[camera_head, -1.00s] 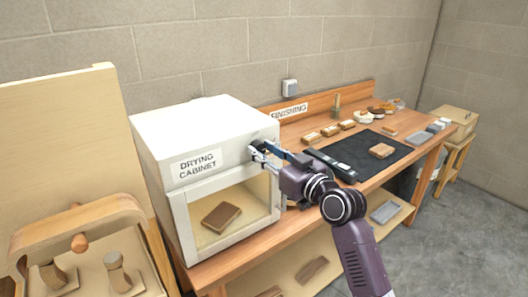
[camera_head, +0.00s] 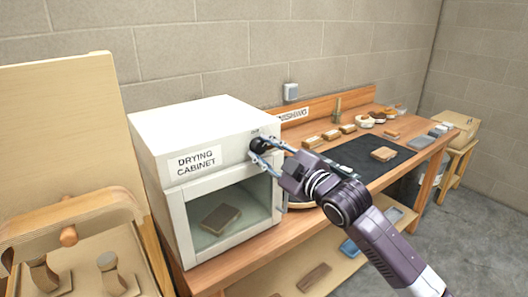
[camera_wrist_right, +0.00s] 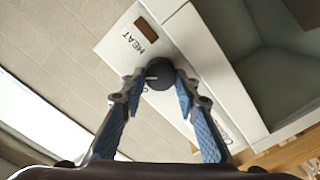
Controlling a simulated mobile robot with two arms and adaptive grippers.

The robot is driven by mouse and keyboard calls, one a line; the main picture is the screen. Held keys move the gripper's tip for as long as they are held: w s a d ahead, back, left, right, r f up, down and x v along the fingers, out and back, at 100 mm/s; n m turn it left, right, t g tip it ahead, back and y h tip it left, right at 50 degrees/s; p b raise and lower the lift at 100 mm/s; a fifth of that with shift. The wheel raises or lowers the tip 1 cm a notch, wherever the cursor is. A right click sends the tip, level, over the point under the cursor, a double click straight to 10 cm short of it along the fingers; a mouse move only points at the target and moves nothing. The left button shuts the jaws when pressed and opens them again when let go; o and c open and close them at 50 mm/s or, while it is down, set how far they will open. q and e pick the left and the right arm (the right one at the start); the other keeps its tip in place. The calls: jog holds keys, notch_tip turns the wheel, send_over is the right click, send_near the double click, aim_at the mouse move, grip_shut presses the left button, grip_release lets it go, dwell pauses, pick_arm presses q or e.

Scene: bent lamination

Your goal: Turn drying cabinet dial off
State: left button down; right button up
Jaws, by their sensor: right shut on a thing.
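The white drying cabinet (camera_head: 205,125) stands on the wooden bench, with its labelled front facing me. Its round black dial (camera_head: 264,143) is at the upper right of the front. In the right wrist view the dial (camera_wrist_right: 158,75) sits between my blue-padded fingers, with a white mark on its face pointing left in that picture, below the word HEAT. My right gripper (camera_head: 257,153) is shut on the dial. The cabinet window (camera_head: 225,215) looks dark and unlit, with a brown block (camera_head: 221,218) behind it. My left gripper is not in view.
A dark mat (camera_head: 355,155) with a wooden block (camera_head: 383,154) lies on the bench right of the cabinet. Several small wooden pieces line the back. A wooden form with clamps (camera_head: 70,237) stands at left. Open floor (camera_head: 470,225) lies to the right.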

jog(key=n+p, duration=0.1)
jog(key=n, duration=0.2)
jog(key=shift+n, duration=0.4)
jog(key=n, duration=0.2)
jog(key=n+p, duration=0.1)
jog(key=n, duration=0.1)
jog(key=shift+f+n+p, duration=0.2)
jog(key=shift+n+p, duration=0.1)
jog(key=shift+n, duration=0.1)
jog(key=o, duration=1.1)
jog(key=shift+a, duration=0.1)
jog(key=shift+s, duration=0.1)
jog(key=shift+v, duration=3.95)
